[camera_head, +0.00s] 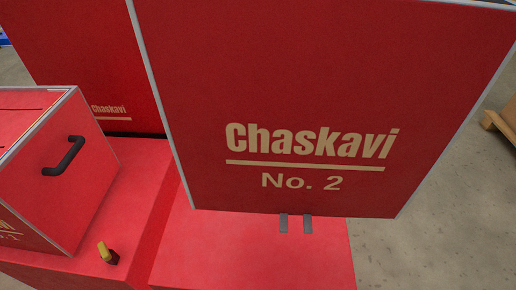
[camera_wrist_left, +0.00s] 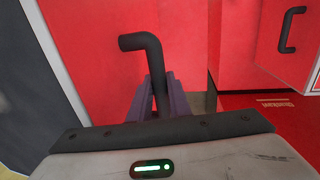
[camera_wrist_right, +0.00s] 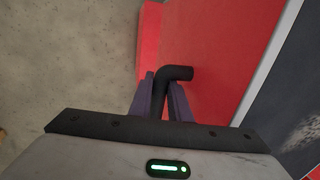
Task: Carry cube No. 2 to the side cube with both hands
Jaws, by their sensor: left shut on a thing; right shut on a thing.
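Cube No. 2 (camera_head: 300,80) is a large red box with pale edges, marked "Chaskavi No. 2". It fills the middle and right of the head view, close in front of me. My left gripper (camera_wrist_left: 156,84) is shut on the black handle (camera_wrist_left: 140,43) on one side of it. My right gripper (camera_wrist_right: 160,88) is shut on another black handle (camera_wrist_right: 176,73) on its opposite side. Neither gripper shows in the head view. A red cube with a black handle (camera_head: 69,155) stands at the left; its number is partly cut off. I cannot tell which is the side cube.
A red platform (camera_head: 250,260) lies below, with two grey strips (camera_head: 295,224) near cube No. 2's lower edge. A taller red panel (camera_head: 80,50) marked "Chaskavi" is behind. A small yellow and dark item (camera_head: 107,253) sits at left.

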